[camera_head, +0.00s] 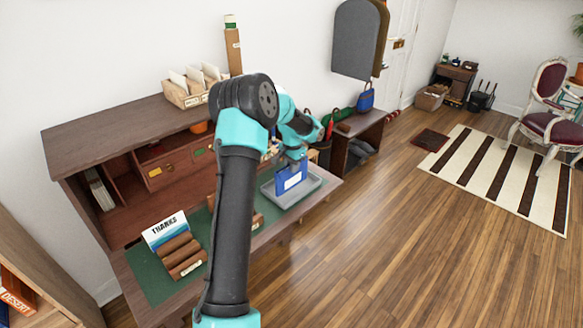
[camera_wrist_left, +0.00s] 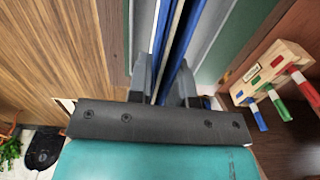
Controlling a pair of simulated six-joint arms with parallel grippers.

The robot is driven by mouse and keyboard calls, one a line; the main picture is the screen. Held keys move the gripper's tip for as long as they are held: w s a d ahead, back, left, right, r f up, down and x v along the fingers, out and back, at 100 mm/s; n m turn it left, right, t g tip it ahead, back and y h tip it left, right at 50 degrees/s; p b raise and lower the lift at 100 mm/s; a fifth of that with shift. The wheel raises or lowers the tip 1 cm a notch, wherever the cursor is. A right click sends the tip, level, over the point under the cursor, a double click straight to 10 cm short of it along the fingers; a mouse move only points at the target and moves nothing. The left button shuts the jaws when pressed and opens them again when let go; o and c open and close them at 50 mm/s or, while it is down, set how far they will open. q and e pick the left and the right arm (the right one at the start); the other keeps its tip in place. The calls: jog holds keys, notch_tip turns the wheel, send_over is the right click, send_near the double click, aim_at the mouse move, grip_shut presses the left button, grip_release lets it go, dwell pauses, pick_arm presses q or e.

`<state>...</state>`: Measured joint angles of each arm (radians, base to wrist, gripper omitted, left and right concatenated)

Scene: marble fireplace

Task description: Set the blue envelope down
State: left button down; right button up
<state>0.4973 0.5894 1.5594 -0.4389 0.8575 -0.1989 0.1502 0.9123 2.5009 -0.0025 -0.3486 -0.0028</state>
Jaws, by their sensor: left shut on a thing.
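The blue envelope (camera_head: 291,178) stands on edge over a shallow grey tray (camera_head: 308,192) at the desk's right end, with a white patch on its face. My left gripper (camera_head: 296,160) is shut on its top edge. In the left wrist view the blue envelope (camera_wrist_left: 181,45) runs edge-on between the grey fingers of my left gripper (camera_wrist_left: 166,88), with the grey tray (camera_wrist_left: 212,30) beyond. Whether the lower edge touches the tray floor is not clear. My right gripper is not in view.
A brown sorter with a THANKS card (camera_head: 165,230) stands on the green desk mat (camera_head: 150,272). A wooden stand with coloured handles (camera_wrist_left: 270,80) is close to the gripper in the left wrist view. The desk hutch (camera_head: 130,125) rises behind. Wooden floor lies beyond the desk's right edge.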

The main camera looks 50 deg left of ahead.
pick_arm(q)
jog(key=shift+w+a+f, duration=0.2)
jog(key=shift+w+a, duration=1.05)
jog(key=shift+a, duration=0.25)
jog(key=shift+w+a+f, duration=0.1)
jog(key=shift+f, duration=0.8)
jog(key=shift+w+a+f, duration=0.1)
jog(key=shift+f, duration=0.75)
jog(key=shift+f, duration=0.1)
jog(key=c, duration=1)
grip_release()
jog(key=shift+c, duration=0.2)
